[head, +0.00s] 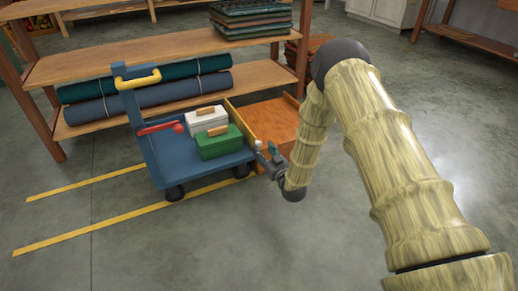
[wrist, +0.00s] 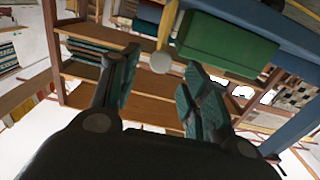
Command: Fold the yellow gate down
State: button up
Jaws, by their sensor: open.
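The yellow gate (head: 243,124) stands upright along the right edge of a blue cart (head: 158,156). In the wrist view the gate (wrist: 168,22) shows as a narrow yellow strip with a round grey knob at its end. My gripper (head: 271,152) is at the near end of the gate, at the cart's right front corner. In the wrist view my gripper (wrist: 160,72) is open, its fingers on either side of the knob. I cannot tell whether either finger touches it.
A green case (head: 219,142) and a white case (head: 206,120) sit on the cart, beside a red tool (head: 158,128). An orange wooden surface (head: 272,122) lies just right of the gate. Shelves (head: 150,55) with rolls stand behind. The floor in front is clear.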

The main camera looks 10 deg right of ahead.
aim_at(260, 145)
jog(key=b+x, duration=0.1)
jog(key=x, duration=0.2)
jog(key=shift+w+a+f+b, duration=0.1)
jog(key=shift+w+f+b, duration=0.05)
jog(key=shift+w+b, duration=0.2)
jog(key=shift+w+a, duration=0.2)
jog(key=shift+w, duration=0.5)
grip_shut()
